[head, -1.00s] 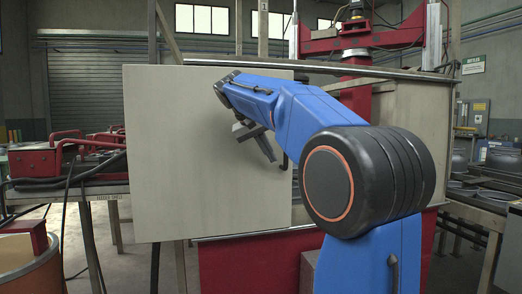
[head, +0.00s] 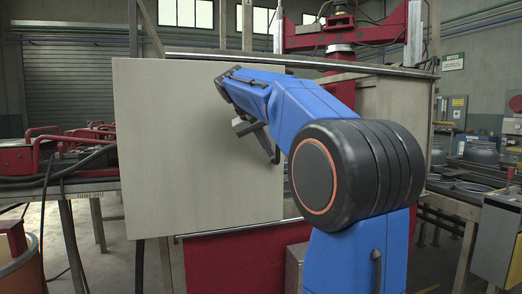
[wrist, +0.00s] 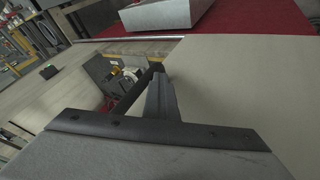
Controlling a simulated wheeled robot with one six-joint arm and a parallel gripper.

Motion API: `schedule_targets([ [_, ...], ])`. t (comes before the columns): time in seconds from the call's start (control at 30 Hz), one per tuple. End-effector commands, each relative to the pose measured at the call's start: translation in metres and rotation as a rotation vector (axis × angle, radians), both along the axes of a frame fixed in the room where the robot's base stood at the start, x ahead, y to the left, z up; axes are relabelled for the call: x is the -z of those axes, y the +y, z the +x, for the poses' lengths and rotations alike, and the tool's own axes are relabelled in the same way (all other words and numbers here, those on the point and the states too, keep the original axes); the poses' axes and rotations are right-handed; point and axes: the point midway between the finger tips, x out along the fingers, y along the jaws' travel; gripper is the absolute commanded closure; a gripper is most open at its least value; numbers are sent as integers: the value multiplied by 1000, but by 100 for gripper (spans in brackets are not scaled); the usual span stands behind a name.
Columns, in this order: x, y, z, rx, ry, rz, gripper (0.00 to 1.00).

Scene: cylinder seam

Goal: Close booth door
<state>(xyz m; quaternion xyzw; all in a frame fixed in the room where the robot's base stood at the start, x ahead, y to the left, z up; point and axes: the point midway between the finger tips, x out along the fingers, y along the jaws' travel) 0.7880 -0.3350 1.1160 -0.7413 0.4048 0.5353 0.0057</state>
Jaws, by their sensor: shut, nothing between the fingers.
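The booth door (head: 165,150) is a large flat beige panel in the head view, standing upright at the left front of the booth (head: 388,102) and reaching left past the booth's red base. My arm crosses in front of its right part. My gripper (head: 274,158) is shut and empty, by the door's right part. In the wrist view the shut fingers of my gripper (wrist: 160,85) point forward, with a beige panel (wrist: 250,75), likely the door, close on the right. I cannot tell whether they touch it. My arm hides part of the booth opening.
A red-framed bench with cables (head: 60,155) stands left of the door. A table with metal parts (head: 470,178) and a yellow-grey cabinet (head: 497,240) stand at the right. A dark rail (head: 300,62) runs along the booth top.

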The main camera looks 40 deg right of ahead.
Motion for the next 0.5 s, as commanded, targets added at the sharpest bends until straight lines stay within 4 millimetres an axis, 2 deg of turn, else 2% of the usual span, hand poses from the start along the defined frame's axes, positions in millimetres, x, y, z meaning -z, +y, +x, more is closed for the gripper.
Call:
schedule_targets([
  [0.5,1,-136,-45,8,1,-2,100],
])
